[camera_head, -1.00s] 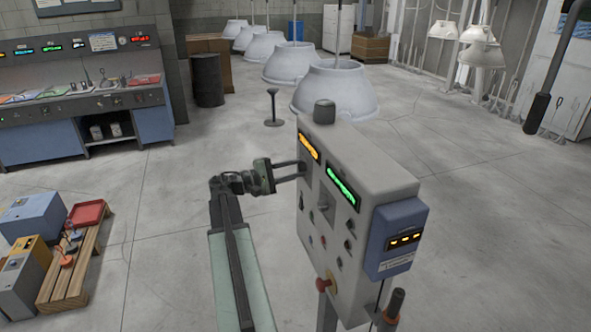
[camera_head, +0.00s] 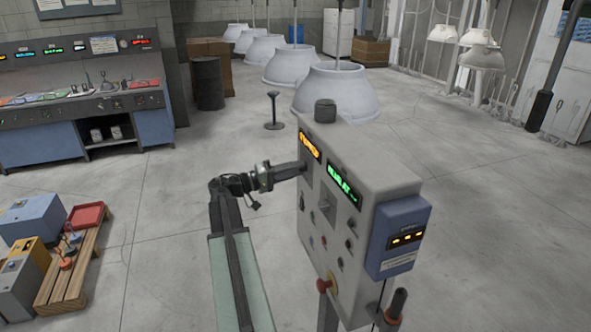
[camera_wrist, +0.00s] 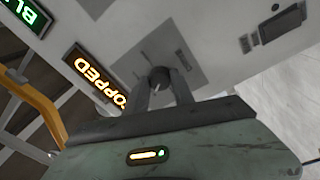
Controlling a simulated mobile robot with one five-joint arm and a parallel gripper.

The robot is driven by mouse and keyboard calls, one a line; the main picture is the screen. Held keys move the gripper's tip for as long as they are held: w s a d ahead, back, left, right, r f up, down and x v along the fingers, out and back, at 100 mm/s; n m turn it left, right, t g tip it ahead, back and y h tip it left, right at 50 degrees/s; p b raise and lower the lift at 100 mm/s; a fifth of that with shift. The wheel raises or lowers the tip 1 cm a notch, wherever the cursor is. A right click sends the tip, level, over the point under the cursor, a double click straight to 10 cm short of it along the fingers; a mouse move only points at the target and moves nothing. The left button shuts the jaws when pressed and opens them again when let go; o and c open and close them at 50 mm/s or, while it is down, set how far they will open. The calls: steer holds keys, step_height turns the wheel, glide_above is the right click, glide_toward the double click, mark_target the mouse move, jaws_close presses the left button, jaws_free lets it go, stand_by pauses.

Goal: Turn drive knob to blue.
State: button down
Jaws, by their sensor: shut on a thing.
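The control box (camera_head: 370,180) stands on a post at centre right in the head view. My gripper (camera_head: 303,168) reaches its left-facing panel just below the orange display (camera_head: 310,147). In the wrist view, my gripper (camera_wrist: 161,88) has its two fingers on either side of a dark round knob (camera_wrist: 159,77) with a pale pointer line, shut on it. The knob sits on a grey plate beside the orange display (camera_wrist: 95,72), whose letters end in "OPPED". The fingers hide part of the knob and its plate. No blue mark can be made out around it.
A green display (camera_head: 342,182), several small knobs and a red mushroom button (camera_head: 324,286) share the panel. A blue box (camera_head: 400,236) is fixed to its near side. A pallet (camera_head: 70,275) with boxes stands at lower left.

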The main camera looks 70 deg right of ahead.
steer(key=shift+a+f+m, duration=0.1)
steer(key=shift+f+m, duration=0.05)
steer(key=shift+m, duration=0.25)
steer(key=c, duration=1.1)
jaws_free()
steer(key=shift+w, duration=0.1)
steer(key=v, duration=0.7)
steer(key=shift+w+a+b, duration=0.2)
steer(key=shift+b, duration=0.15)
